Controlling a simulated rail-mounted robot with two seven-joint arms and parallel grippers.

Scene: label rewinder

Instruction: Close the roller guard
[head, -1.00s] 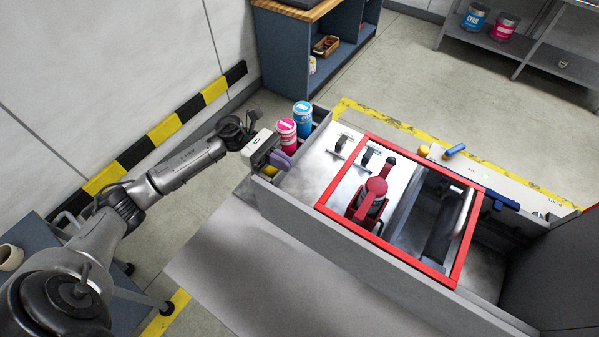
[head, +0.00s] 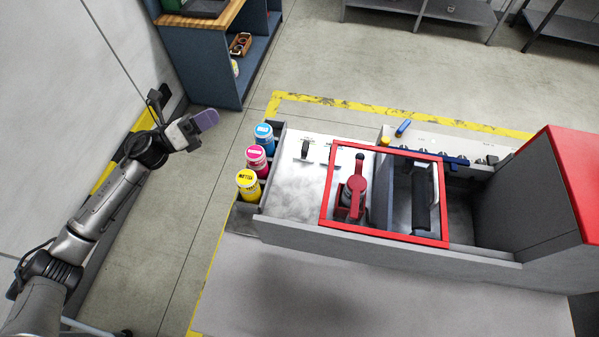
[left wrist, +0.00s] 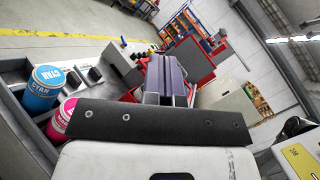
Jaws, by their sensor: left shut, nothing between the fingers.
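The roller guard, a red rectangular frame (head: 325,197) with a see-through middle, lies roughly level over the machine bed in the head view. Through it show a red lever-like part (head: 355,193) and a dark roller (head: 421,200). I cannot tell whether the frame rests fully on the bed. My left gripper (head: 207,119), with purple fingers, is out to the left, well apart from the guard. Its fingers are shut and empty; they also show in the left wrist view (left wrist: 167,80). My right gripper is not in view.
Cyan (head: 264,136), magenta (head: 257,160) and yellow (head: 248,185) ink cans stand in a tray at the machine's left end. A tall grey housing with a red top (head: 583,175) rises at the right. A blue cabinet (head: 205,65) stands behind. Floor is clear between gripper and cans.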

